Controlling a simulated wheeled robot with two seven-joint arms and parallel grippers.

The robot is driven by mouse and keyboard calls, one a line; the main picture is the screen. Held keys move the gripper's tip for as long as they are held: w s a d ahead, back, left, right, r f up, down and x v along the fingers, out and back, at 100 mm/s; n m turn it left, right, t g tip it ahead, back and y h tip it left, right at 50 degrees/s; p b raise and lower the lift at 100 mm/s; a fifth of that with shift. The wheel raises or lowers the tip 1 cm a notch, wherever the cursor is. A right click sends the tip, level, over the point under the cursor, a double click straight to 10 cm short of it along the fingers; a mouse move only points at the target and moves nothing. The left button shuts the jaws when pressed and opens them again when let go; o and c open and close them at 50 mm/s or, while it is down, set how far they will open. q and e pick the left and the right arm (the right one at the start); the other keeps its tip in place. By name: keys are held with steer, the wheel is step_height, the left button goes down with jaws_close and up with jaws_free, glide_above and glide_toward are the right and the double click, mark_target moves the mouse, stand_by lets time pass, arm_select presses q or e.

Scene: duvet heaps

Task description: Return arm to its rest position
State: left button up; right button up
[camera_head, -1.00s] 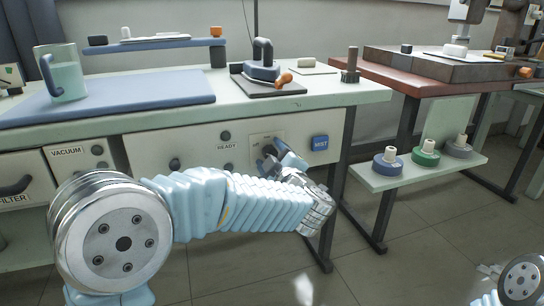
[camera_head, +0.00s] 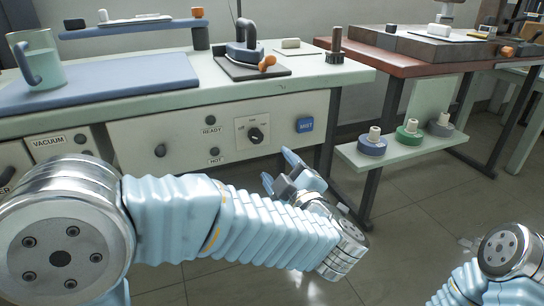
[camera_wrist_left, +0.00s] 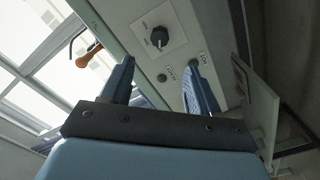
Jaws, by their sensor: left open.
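My left arm comes in from the left in the head view, in a pale blue ribbed sleeve. Its gripper (camera_head: 284,172) is in front of the ironing table's panel, below the table top. In the left wrist view the two blue fingers of this gripper (camera_wrist_left: 160,88) stand wide apart with nothing between them. Beyond them is the panel with its dark knob (camera_wrist_left: 159,37), which also shows in the head view (camera_head: 256,135). Part of my right arm shows at the lower right of the head view; its gripper is out of the picture.
The table (camera_head: 340,75) carries a blue pad (camera_head: 130,88), a jug (camera_head: 38,62) and an iron (camera_head: 243,54). A shelf (camera_head: 400,160) with several spools stands to the right. Open tiled floor (camera_head: 400,220) lies in front.

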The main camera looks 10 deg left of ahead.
arm_select(q)
steer(key=shift+s+d, duration=0.1)
steer(key=shift+s, duration=0.05)
steer(key=w+a+f+m+g+h, duration=0.1)
steer(key=w+f+m+h, duration=0.15)
steer(key=f, duration=0.65)
steer(key=w+f+m+g+h, duration=0.1)
steer(key=w+f+m+h, duration=0.2)
steer(key=f, duration=0.7)
steer(key=w+a+f+m+g+h, duration=0.1)
steer(key=f+m+h, duration=0.3)
steer(key=f, duration=0.5)
steer(key=s+f+m+g+h, duration=0.3)
steer(key=s+f, duration=0.4)
steer(key=f, duration=0.6)
steer(key=s+a+f+m+g+h, duration=0.1)
steer(key=s+f+g, duration=0.35)
steer(key=s, duration=0.35)
steer(key=s+f+m+g+h, duration=0.1)
steer(key=s+f+g, duration=0.35)
steer(key=s, duration=0.45)
step_height(320, 180, up, 13)
steer(key=p, duration=1.4)
steer(key=shift+w+d+t, duration=0.2)
steer(key=shift+d+t, duration=0.15)
steer(key=shift+t, duration=0.05)
